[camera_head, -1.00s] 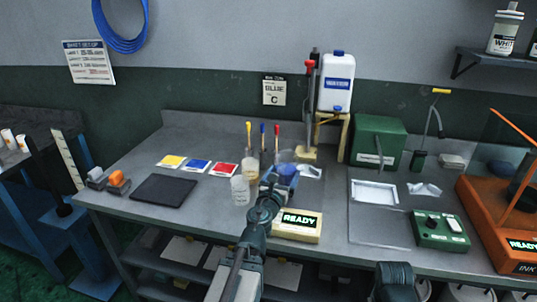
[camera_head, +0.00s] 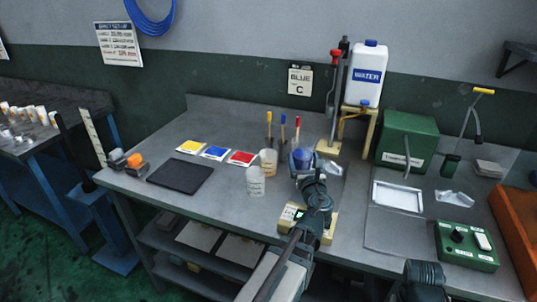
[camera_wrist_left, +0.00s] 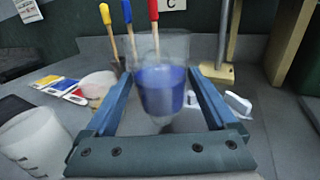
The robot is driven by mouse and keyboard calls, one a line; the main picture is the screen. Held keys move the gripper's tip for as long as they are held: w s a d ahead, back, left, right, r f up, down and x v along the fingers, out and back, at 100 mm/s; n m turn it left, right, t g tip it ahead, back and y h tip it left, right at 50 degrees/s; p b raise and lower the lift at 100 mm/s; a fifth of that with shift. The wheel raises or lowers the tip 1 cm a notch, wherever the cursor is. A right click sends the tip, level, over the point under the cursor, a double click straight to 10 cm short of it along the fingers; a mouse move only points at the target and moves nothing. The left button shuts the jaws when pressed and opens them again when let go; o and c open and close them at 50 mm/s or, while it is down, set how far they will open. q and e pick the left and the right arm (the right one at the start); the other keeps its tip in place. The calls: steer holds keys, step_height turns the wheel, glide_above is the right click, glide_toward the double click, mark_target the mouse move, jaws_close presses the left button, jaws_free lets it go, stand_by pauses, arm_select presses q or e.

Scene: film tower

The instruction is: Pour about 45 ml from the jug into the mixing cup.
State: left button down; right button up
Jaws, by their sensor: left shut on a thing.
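My left gripper (camera_head: 304,172) is shut on a clear vessel with blue liquid (camera_head: 302,158), which looks like the jug. In the left wrist view the vessel (camera_wrist_left: 160,88) stands roughly upright between the blue fingers, slightly blurred. I cannot tell whether its base touches the bench. A pale, frosted cup (camera_head: 256,181) stands to its left and nearer; it also shows at the left of the wrist view (camera_wrist_left: 32,143). A second cup, beige-toned (camera_head: 268,161), stands just left of the vessel. Which cup is the mixing cup is unclear.
Yellow, blue and red cards (camera_head: 215,153) and a black mat (camera_head: 180,176) lie left. Tools with coloured handles (camera_head: 283,130) stand behind the vessel. A water container (camera_head: 366,75), green box (camera_head: 408,138) and white tray (camera_head: 398,196) are right.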

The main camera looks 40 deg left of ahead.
arm_select(q)
steer(key=shift+s+n+g+y, duration=0.25)
steer(key=shift+n+g+y, duration=0.25)
steer(key=shift+y, duration=0.1)
steer(key=s+n+g+y, duration=0.2)
steer(key=s+g, duration=0.1)
steer(key=s+n+g+y, duration=0.1)
steer(key=n+g, duration=0.1)
steer(key=shift+s+d+f+y, duration=0.1)
steer(key=shift+s+d+y, duration=0.2)
steer(key=shift+s+d+n+g+y, duration=0.15)
steer(key=shift+s+n+g, duration=0.15)
steer(key=shift+s+g, duration=0.15)
steer(key=shift+s+d+n+g+y, duration=0.15)
steer(key=shift+s+n+g, duration=0.15)
steer(key=shift+g, duration=0.25)
arm_select(e)
steer(key=shift+f, duration=0.15)
